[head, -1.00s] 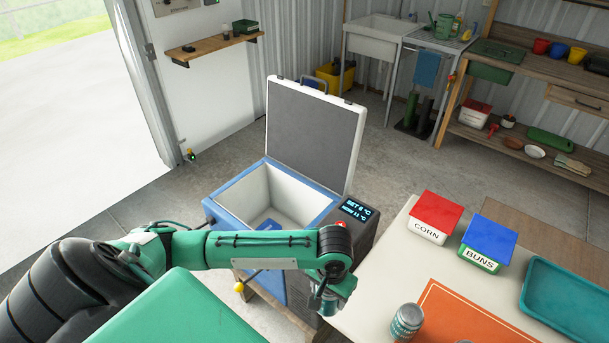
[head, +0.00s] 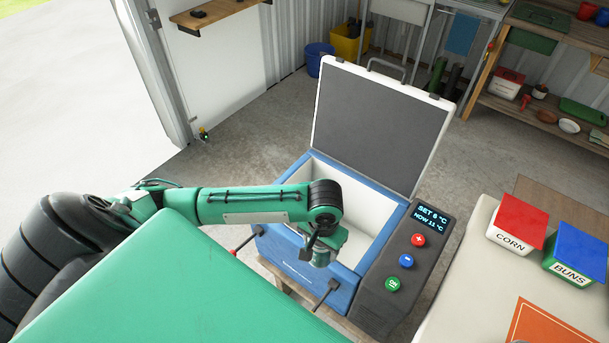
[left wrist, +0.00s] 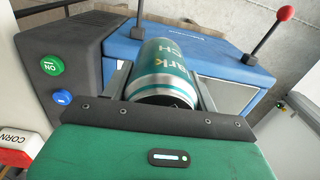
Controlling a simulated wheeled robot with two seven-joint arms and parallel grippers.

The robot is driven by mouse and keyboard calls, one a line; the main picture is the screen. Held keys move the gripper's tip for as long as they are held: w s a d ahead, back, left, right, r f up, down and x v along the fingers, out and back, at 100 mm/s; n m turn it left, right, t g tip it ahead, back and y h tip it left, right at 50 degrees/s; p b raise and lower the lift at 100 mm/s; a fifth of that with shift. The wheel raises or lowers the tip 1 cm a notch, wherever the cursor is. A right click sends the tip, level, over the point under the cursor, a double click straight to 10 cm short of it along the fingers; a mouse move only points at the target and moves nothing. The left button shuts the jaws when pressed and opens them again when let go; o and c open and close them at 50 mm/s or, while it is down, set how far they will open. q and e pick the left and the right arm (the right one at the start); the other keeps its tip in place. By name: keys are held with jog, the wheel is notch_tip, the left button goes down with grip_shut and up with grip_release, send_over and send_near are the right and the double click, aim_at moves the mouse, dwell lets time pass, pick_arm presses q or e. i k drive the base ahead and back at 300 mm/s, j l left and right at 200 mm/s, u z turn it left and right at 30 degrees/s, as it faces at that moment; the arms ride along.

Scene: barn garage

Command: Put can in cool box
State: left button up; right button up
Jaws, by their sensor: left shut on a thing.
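The can (left wrist: 168,72) is teal with a silver end and pale lettering in the left wrist view. My left gripper (left wrist: 160,95) is shut on it, one finger on each side. In the head view the gripper (head: 322,246) and the can (head: 321,259) appear over the front rim of the cool box (head: 310,277). I cannot tell how high above the rim the can is. The cool box is blue with a white inside, and its grey-lined lid (head: 380,122) stands open at the back. My arm hides part of its opening. My right gripper is not in view.
A control panel (head: 417,262) with buttons and a display is on the box's right side. Corn (head: 516,228) and buns (head: 577,252) boxes stand on the pale table at the right.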

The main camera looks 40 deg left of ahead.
aim_at(359, 242)
jog(key=i+j+z, duration=0.15)
jog(key=j, duration=1.85)
jog(key=j+z, duration=0.15)
jog(key=z, duration=1.25)
jog(key=i+z, duration=0.25)
jog(key=i, duration=0.2)
